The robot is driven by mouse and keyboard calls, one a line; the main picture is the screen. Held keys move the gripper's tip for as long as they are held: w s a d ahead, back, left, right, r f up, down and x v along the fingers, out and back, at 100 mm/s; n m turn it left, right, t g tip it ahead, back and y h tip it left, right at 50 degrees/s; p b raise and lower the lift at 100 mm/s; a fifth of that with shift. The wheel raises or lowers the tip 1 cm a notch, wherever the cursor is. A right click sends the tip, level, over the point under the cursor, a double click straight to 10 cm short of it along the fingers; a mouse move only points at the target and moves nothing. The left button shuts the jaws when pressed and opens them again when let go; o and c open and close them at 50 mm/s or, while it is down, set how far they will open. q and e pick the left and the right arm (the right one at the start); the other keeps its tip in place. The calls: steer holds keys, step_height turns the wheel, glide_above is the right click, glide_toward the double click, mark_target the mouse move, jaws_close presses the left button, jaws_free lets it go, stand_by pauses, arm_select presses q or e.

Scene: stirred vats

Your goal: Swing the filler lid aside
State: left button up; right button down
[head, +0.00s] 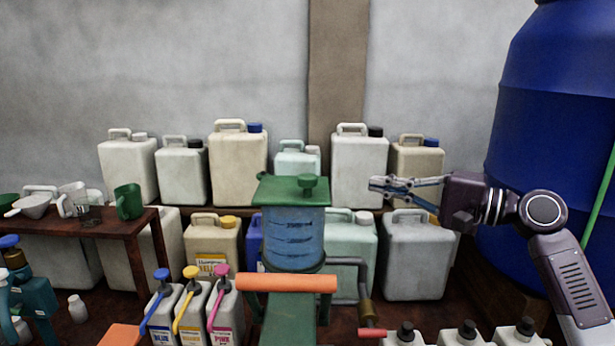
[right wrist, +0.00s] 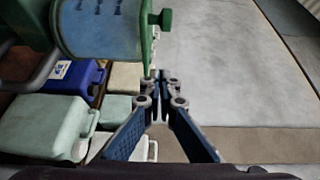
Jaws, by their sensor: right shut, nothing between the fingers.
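The filler is a translucent blue cylinder (head: 293,240) with dark marks, in the middle of the head view. Its flat green lid (head: 268,191) with a round green knob (head: 307,187) lies over the top. In the right wrist view the cylinder (right wrist: 95,30) is at upper left, with the lid edge-on and the knob (right wrist: 160,19) sticking out right. My right gripper (head: 374,185) is shut and empty, pointing left at about lid height, a small gap right of the lid in the head view. In the wrist view its tips (right wrist: 161,75) appear near the lid's edge; contact is unclear. My left gripper is out of view.
Pale jerrycans (head: 360,170) stand behind on a shelf and below. An orange bar (head: 286,283) crosses in front of the filler. A grey pipe (head: 362,275) runs at its right. A large blue tank (head: 545,110) stands at right. A brown table (head: 105,226) with jugs is at left.

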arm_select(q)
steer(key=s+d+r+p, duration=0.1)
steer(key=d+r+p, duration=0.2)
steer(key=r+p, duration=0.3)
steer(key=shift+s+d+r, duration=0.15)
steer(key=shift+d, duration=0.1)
arm_select(e)
steer(key=w+a, duration=0.1)
steer(key=a, duration=0.8)
steer(key=shift+w+a+r, duration=0.2)
steer(key=shift+a, duration=0.1)
